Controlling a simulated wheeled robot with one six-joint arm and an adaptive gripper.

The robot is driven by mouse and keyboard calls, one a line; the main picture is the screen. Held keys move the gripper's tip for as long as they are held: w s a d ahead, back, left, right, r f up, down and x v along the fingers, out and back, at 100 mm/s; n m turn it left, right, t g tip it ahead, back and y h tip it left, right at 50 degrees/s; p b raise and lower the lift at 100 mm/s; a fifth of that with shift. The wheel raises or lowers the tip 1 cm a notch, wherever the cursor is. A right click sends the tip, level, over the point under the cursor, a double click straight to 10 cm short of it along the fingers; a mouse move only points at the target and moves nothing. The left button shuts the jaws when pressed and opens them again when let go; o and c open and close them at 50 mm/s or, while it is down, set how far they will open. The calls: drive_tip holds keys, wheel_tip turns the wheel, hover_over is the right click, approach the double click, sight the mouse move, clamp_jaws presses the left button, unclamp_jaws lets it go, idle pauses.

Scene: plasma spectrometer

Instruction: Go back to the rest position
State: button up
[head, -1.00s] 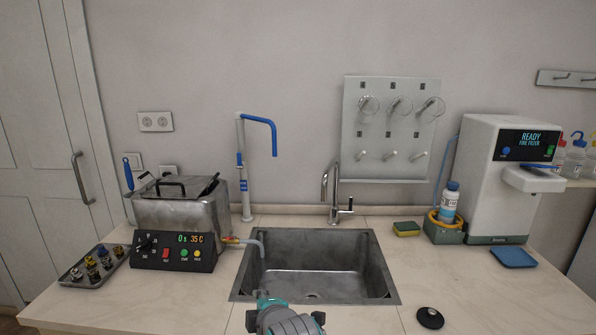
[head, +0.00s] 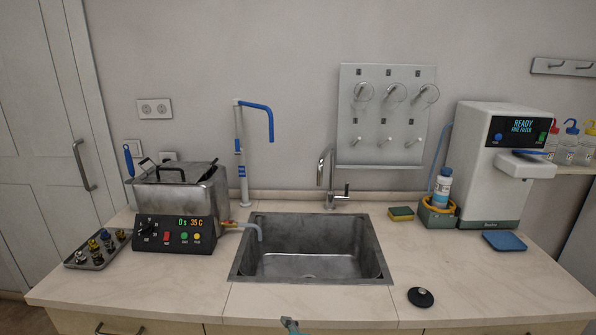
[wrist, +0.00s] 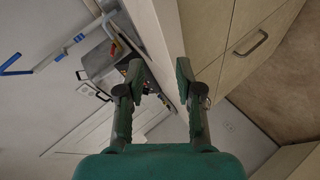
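My gripper (wrist: 158,85) shows in the wrist view with its two green fingers apart and nothing between them. In the head view only a small teal part of my gripper (head: 290,325) shows at the bottom edge, in front of the counter's front edge. The wrist view is turned on its side and shows the steel bath (wrist: 100,62), the counter edge and the drawer fronts beyond the fingers.
The counter (head: 320,298) holds the ultrasonic bath (head: 180,195), a tray of small parts (head: 95,262), the sink (head: 310,250), a black round lid (head: 420,297), a sponge (head: 401,213) and the water dispenser (head: 480,180). The front strip of counter is mostly clear.

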drive_tip(key=s+d+f+m+t+h, duration=0.1)
drive_tip(key=s+d+f+m, duration=0.45)
drive_tip(key=s, duration=0.55)
drive_tip(key=s+d+f+m+t+h, duration=0.1)
drive_tip(key=s+d+f+m, duration=0.2)
drive_tip(key=s+d+f, duration=0.7)
drive_tip(key=s+d+r+m, duration=0.2)
drive_tip(key=s+r+m, duration=0.1)
drive_tip(key=s, duration=0.5)
drive_tip(key=s+d+r+m+h, duration=0.1)
drive_tip(key=s+r, duration=0.3)
drive_tip(key=s, duration=0.4)
drive_tip(key=s+d+r+m+t+h, duration=0.1)
drive_tip(key=s+r+m, duration=0.3)
drive_tip(key=s, duration=0.5)
drive_tip(key=shift+d+m, duration=0.35)
drive_tip(key=shift+d, duration=0.5)
